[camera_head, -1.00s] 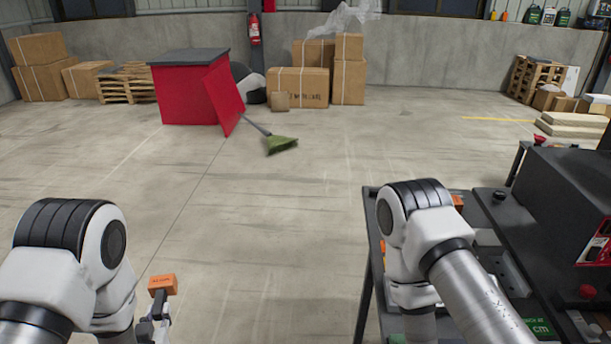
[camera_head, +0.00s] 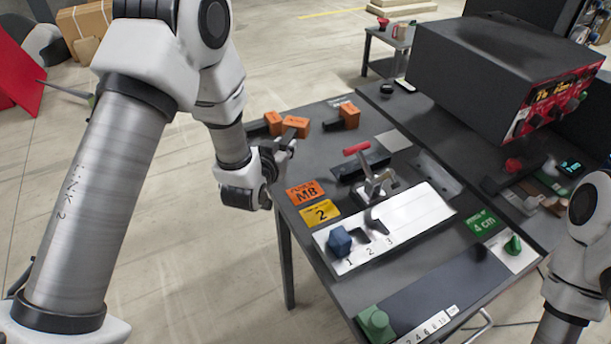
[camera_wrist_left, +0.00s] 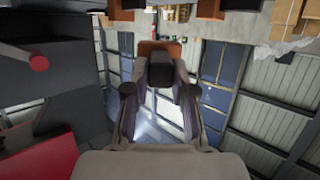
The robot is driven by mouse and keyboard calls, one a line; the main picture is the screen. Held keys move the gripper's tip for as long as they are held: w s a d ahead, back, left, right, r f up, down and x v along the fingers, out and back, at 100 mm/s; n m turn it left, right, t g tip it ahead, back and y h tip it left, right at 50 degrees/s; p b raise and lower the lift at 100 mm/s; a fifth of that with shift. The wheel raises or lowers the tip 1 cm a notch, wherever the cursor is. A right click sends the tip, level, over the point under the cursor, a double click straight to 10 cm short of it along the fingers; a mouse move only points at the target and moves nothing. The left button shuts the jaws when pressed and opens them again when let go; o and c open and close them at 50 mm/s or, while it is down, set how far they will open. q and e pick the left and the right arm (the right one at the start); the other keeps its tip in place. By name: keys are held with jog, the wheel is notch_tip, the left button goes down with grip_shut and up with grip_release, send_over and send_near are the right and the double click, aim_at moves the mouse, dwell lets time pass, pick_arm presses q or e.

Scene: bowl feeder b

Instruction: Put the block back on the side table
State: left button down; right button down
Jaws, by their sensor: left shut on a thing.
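An orange block (camera_head: 296,125) with lettering on it is held in my left gripper (camera_head: 284,150), above the far left part of the dark workbench top. In the left wrist view the orange block (camera_wrist_left: 160,47) and a dark part below it show between the fingers of my left gripper (camera_wrist_left: 160,85), which is shut on it. A small grey side table (camera_head: 384,37) stands beyond the bench, with a red item (camera_head: 383,23) and a mug (camera_head: 403,33) on it. My right gripper is out of view; only part of the right arm shows.
The workbench (camera_head: 330,150) carries more orange-and-black blocks (camera_head: 349,117), a red-handled clamp (camera_head: 356,148), a white plate (camera_head: 420,215) with a blue knob (camera_head: 339,241), and a large black box (camera_head: 500,75).

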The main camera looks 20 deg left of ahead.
aim_at(287, 182)
pick_arm(q)
jog(key=shift+w+d+f, duration=0.1)
jog(key=shift+w+f, duration=0.15)
jog(key=shift+f, duration=0.1)
notch_tip(287, 182, down, 8)
jog(key=shift+s+d+f+p, duration=0.1)
jog(key=shift+s+p, duration=0.05)
jog(key=shift+p, duration=0.3)
jog(key=shift+f, duration=0.1)
jog(key=c, duration=1)
grip_release()
jog(key=shift+s, duration=0.1)
jog(key=shift+o, duration=0.2)
